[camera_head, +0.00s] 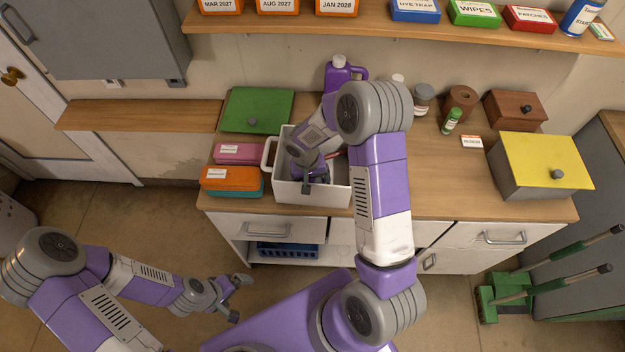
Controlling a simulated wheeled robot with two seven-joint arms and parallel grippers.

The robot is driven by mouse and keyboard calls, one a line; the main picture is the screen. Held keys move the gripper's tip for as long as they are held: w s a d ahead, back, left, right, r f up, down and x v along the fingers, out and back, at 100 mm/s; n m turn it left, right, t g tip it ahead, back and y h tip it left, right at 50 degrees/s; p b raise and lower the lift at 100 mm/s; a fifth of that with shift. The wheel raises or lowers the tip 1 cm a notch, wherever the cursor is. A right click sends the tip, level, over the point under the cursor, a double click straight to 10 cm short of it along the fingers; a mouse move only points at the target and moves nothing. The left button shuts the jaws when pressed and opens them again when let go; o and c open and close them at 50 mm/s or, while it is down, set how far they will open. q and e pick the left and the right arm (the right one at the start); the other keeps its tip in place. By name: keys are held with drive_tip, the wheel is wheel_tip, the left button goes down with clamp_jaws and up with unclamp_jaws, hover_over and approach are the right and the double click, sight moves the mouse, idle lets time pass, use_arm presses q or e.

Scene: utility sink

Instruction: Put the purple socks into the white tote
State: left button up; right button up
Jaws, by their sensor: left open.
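The white tote (335,197) stands on the wooden counter, its front wall near the counter's edge. My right arm reaches over the counter, and my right gripper (308,186) is down at the tote's opening. The arm covers much of the inside, so I cannot tell whether the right fingers are open or shut, or whether they hold anything. I cannot make out the purple socks apart from my purple arm parts. My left gripper (238,298) is open and empty, low over the floor in front of the counter.
Left of the tote are a green-lidded box (258,108), a pink case (238,153) and an orange case (230,179). A purple jug (339,73) stands behind. A yellow-lidded box (545,160) stands at the right. A shelf (400,30) runs above. The counter's right-middle is mostly clear.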

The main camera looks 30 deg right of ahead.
drive_tip(key=shift+o, duration=0.7)
drive_tip(key=shift+r, duration=0.15)
wheel_tip(320, 180, up, 12)
drive_tip(key=a+p, duration=0.1)
drive_tip(key=shift+w+a, duration=0.2)
drive_tip(key=shift+a, duration=0.1)
